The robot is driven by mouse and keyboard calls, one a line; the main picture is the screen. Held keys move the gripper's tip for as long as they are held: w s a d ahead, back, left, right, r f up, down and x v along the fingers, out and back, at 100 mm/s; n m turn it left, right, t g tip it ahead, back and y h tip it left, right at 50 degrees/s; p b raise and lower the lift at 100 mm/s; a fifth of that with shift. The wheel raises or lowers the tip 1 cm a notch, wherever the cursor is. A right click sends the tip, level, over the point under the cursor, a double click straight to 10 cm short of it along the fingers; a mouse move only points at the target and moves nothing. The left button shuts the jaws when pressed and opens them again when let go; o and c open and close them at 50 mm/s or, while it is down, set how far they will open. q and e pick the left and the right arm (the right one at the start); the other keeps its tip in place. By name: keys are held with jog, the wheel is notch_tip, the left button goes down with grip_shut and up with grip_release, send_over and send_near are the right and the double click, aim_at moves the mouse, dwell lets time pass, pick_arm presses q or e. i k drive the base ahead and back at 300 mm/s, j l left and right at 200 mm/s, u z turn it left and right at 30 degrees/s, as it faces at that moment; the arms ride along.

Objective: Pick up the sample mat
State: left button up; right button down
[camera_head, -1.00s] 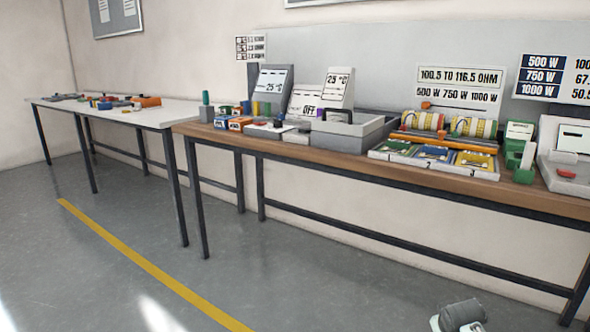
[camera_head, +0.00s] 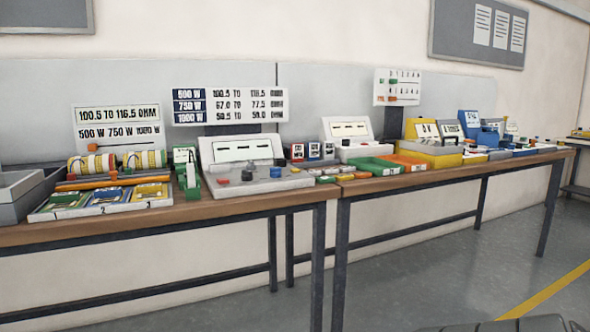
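I cannot tell for sure which item is the sample mat. A pale tray (camera_head: 76,213) at the left of the wooden bench holds flat green, blue and yellow pieces side by side. The blue piece (camera_head: 108,195) is in the middle and the yellow piece (camera_head: 150,191) is at the right. The numbers 2 and 3 show on the tray's front. Neither gripper can be made out. Only a grey shape, cut off by the frame, shows at the bottom right.
The wooden bench (camera_head: 225,210) carries a grey console (camera_head: 265,184) right of the tray and a small green device (camera_head: 189,178) between them. A second bench (camera_head: 440,178) continues right with green (camera_head: 375,167) and orange (camera_head: 413,163) trays and a yellow box. The floor (camera_head: 450,270) in front is clear.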

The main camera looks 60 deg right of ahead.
aim_at(116, 194)
jog(key=z, duration=2.5)
jog(key=u, duration=1.7)
jog(key=i+j+u, duration=0.1)
jog(key=i, duration=1.05)
